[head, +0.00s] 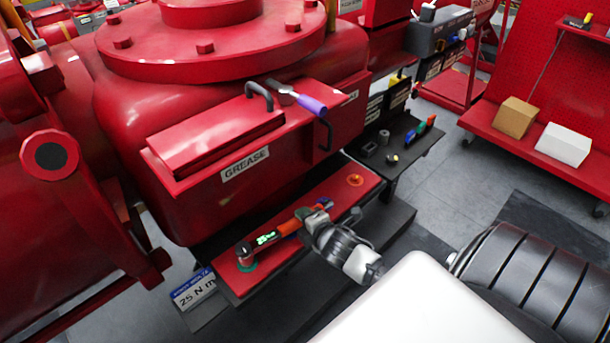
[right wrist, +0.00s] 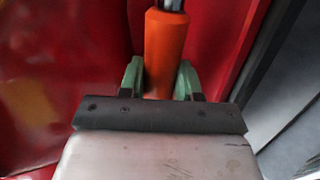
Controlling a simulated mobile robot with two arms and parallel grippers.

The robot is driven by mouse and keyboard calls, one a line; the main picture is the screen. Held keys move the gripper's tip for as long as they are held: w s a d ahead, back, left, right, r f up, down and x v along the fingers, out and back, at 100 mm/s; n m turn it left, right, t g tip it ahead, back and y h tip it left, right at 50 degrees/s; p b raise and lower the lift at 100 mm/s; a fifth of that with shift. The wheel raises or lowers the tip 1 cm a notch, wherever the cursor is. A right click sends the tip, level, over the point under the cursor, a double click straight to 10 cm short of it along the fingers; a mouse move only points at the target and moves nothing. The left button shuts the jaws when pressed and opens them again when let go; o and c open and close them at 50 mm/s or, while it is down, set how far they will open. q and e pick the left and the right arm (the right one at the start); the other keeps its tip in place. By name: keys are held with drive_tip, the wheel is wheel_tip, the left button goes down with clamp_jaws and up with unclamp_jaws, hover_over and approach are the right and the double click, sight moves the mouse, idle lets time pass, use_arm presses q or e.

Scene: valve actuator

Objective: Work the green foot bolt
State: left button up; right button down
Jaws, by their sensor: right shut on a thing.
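An orange torque wrench (head: 272,233) with a lit green display lies across the red foot plate (head: 335,197). Its socket end (head: 244,252) stands over the green foot bolt (head: 247,267), of which only a green rim shows; whether the socket is fully seated cannot be told. My right gripper (head: 304,214) is shut on the wrench's handle. In the right wrist view, the green fingertips of the gripper (right wrist: 160,80) lie on both sides of the orange handle (right wrist: 166,50). My left gripper is not in view.
An orange bolt (head: 355,180) sits at the plate's other end. A sign reading 25 N m (head: 195,290) stands at the front left. A red grease box (head: 215,135) with a purple-handled tool (head: 311,105) overhangs the plate. A dark shelf (head: 408,150) holds small parts.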

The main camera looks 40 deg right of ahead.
drive_tip(key=shift+s+a+r+p, duration=0.1)
drive_tip(key=shift+a+r+p, duration=0.1)
drive_tip(key=shift+r+p, duration=0.45)
drive_tip(key=shift+d+r, duration=0.1)
drive_tip(key=shift+r, duration=0.45)
drive_tip(key=shift+r+p, duration=1.05)
drive_tip(key=shift+p, duration=0.25)
drive_tip(key=s+a+r, duration=0.4)
drive_tip(key=a+r, duration=0.3)
drive_tip(key=r, duration=0.1)
drive_tip(key=s+a+r+n+y, duration=0.1)
drive_tip(key=s+a+r, duration=0.4)
drive_tip(key=a+r, duration=0.3)
drive_tip(key=shift+s+a+r+y, duration=0.25)
drive_tip(key=shift+s+r+y, duration=0.05)
drive_tip(key=shift+r, duration=0.35)
